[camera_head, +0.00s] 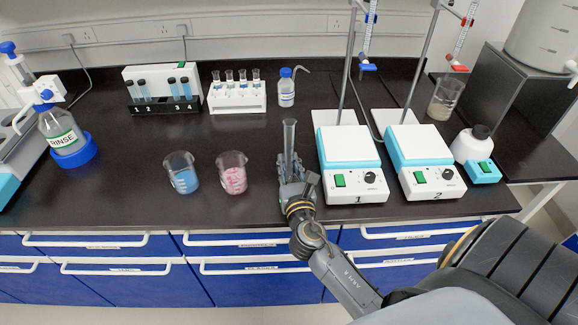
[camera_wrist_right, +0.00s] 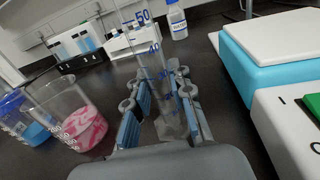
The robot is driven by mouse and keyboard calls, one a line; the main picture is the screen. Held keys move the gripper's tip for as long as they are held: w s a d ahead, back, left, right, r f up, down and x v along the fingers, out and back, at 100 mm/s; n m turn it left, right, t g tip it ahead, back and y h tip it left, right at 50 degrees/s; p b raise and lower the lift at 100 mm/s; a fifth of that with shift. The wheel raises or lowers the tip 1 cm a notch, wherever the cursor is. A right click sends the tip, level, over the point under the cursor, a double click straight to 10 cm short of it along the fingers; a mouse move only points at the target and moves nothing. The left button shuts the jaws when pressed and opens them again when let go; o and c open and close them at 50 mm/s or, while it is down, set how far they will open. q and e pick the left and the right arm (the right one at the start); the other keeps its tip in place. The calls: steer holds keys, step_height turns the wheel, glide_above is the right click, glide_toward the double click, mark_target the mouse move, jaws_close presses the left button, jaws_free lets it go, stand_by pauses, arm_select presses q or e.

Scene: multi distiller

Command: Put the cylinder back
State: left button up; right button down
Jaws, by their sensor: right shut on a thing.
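A clear graduated cylinder (camera_head: 289,138) stands upright in my right gripper (camera_head: 291,172), over the black bench left of hotplate 1. In the right wrist view the cylinder (camera_wrist_right: 152,65) shows blue marks and stands between the blue-padded fingers of the right gripper (camera_wrist_right: 160,105), which are shut on it. It looks empty. Its base is low, near the bench top; I cannot tell whether it touches. My left gripper is not in view.
A beaker with pink contents (camera_head: 232,174) and a beaker with blue liquid (camera_head: 181,173) stand left of the gripper. Hotplate 1 (camera_head: 347,150) and hotplate 2 (camera_head: 423,150) stand right. A test tube rack (camera_head: 237,100) and wash bottle (camera_head: 287,90) stand behind. Bare bench lies between.

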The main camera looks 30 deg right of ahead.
steer(key=shift+f, duration=0.15)
steer(key=c, duration=1.2)
jaws_free()
steer(key=shift+r, duration=0.25)
steer(key=shift+s+a+f, duration=0.15)
steer(key=shift+s+f, duration=0.05)
steer(key=shift+s, duration=0.15)
steer(key=b+v, duration=0.2)
steer(key=v, duration=0.8)
steer(key=shift+s+a+b, duration=0.1)
steer(key=shift+s+b, duration=0.2)
steer(key=shift+b, duration=0.05)
steer(key=shift+s+a+r, duration=0.15)
steer(key=shift+s, duration=0.2)
